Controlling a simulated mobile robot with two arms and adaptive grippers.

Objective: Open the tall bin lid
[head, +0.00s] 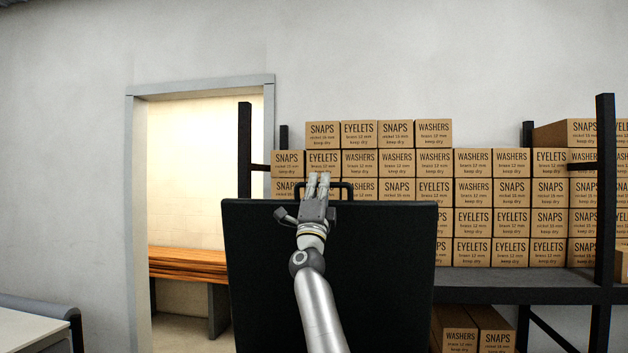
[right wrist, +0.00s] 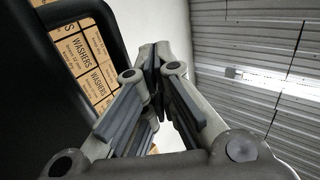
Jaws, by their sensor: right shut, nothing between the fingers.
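The bin's black lid (head: 400,270) stands up as a large flat panel in the middle of the head view. Its dark bar handle (head: 347,190) sticks up from its top edge. The bin's body is out of view below. My right gripper (head: 318,178) is in front of the panel's upper edge, fingers pointing up across the handle. Its fingers are shut and empty, also in the right wrist view (right wrist: 156,58). There the handle (right wrist: 113,38) passes to the left of the fingers, with the lid (right wrist: 25,90) at far left; I cannot tell whether they touch. My left gripper is out of view.
Behind the lid, a dark shelf rack (head: 605,190) holds stacked cardboard boxes (head: 490,220). A doorway (head: 200,180) with a wooden bench (head: 188,262) is at left. A pale table (head: 30,330) stands at lower left.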

